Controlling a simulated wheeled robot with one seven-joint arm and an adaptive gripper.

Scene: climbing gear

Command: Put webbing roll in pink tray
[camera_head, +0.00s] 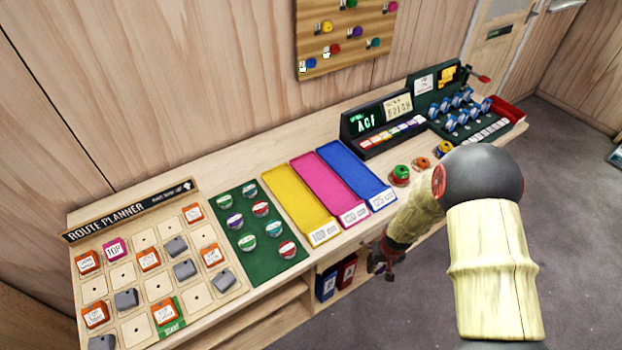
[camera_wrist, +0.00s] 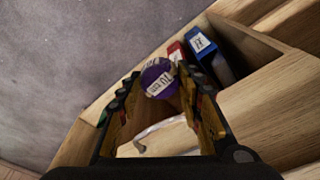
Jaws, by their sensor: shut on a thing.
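My gripper (camera_head: 384,258) is low in front of the counter's front edge, right of the shelf opening, small and partly hidden by my arm in the head view. In the wrist view my gripper (camera_wrist: 158,82) is shut on a purple roll with a white label (camera_wrist: 153,74), which I take as the webbing roll. The roll sits between the fingertips; I cannot make it out in the head view. The pink tray (camera_head: 330,182) lies on the counter between a yellow tray (camera_head: 296,202) and a blue tray (camera_head: 355,172). It looks empty, with a white label at its front.
A green mat (camera_head: 268,262) with several labelled discs lies left of the trays. A route planner board (camera_head: 130,280) is farther left. Small coloured rolls (camera_head: 400,174) stand right of the blue tray. Red (camera_head: 346,270) and blue (camera_head: 326,284) boxes stand in the shelf below.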

